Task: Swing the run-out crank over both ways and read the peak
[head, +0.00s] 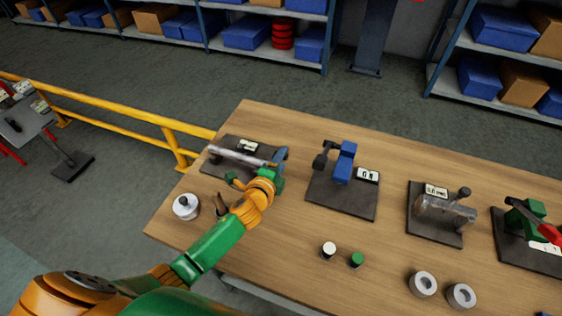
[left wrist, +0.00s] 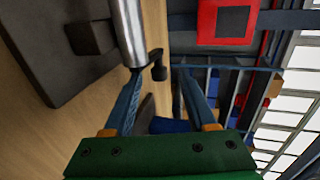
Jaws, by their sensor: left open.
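The run-out rig is a silver shaft (head: 236,154) lying over a dark base plate (head: 215,166) at the left end of the bench. In the left wrist view the shaft (left wrist: 127,30) ends in a small dark crank (left wrist: 158,68) with a knob. My left gripper (head: 281,157) is at the shaft's right end. In the left wrist view its two blue fingers (left wrist: 160,76) stand apart, with the crank knob showing between their tips; I cannot tell whether they touch it. A white label (head: 248,145) stands behind the shaft, too small to read. My right gripper is not in view.
A blue fixture (head: 343,168), a grey cylinder fixture (head: 443,214) and a green one with a red lever (head: 525,220) stand to the right. A yellow rail (head: 110,117) runs at left.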

